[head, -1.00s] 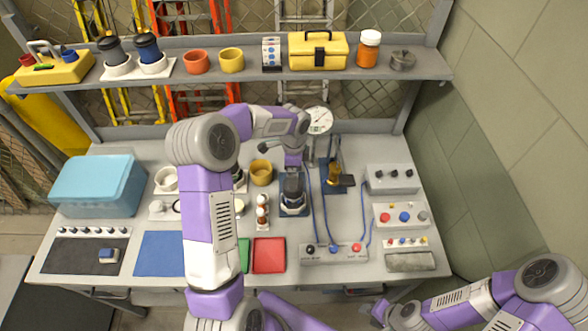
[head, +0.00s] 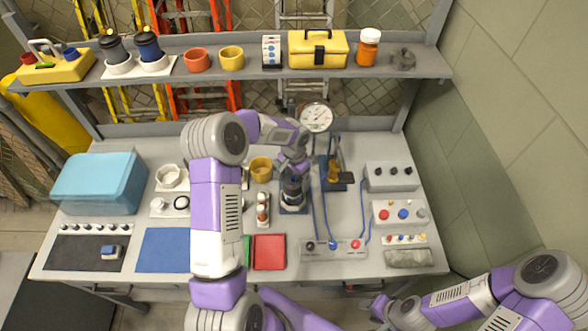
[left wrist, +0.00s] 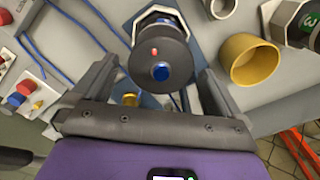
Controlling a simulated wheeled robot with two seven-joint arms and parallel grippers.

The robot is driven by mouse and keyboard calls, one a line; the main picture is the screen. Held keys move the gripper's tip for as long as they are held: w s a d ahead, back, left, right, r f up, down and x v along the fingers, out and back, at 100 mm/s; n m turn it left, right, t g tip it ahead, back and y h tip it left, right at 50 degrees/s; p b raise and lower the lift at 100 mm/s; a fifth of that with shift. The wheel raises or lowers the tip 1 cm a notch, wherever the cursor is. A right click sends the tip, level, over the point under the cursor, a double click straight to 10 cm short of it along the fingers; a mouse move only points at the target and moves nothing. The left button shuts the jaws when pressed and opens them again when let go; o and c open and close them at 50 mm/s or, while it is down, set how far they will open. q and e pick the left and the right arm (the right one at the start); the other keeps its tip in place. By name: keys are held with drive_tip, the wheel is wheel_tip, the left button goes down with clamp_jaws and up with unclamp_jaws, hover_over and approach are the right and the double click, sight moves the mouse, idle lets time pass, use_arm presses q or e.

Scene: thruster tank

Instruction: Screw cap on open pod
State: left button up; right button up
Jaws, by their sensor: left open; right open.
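A dark cylindrical pod (head: 292,190) stands upright in a clear-and-white holder on a blue pad (head: 294,210) at the middle of the bench. In the left wrist view its round dark top (left wrist: 152,48) shows a blue centre and a small red mark; I cannot tell whether this top is a cap. My left gripper (head: 292,168) is above the pod, pointing down. In the left wrist view its open fingers (left wrist: 158,80) stand either side of the top, apart from it. My right gripper (head: 380,308) is open at the lower right, away from the bench objects.
A yellow cup (head: 261,171) and a rack of small bottles (head: 263,209) stand left of the pod. A gauge (head: 316,117) stands behind. Blue cables run to a control strip (head: 333,249) on the right.

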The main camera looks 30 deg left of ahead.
use_arm(q)
drive_tip(key=shift+f, duration=0.85)
drive_tip(key=c, duration=1)
drive_tip(key=o, duration=0.3)
drive_tip(key=shift+c, duration=1)
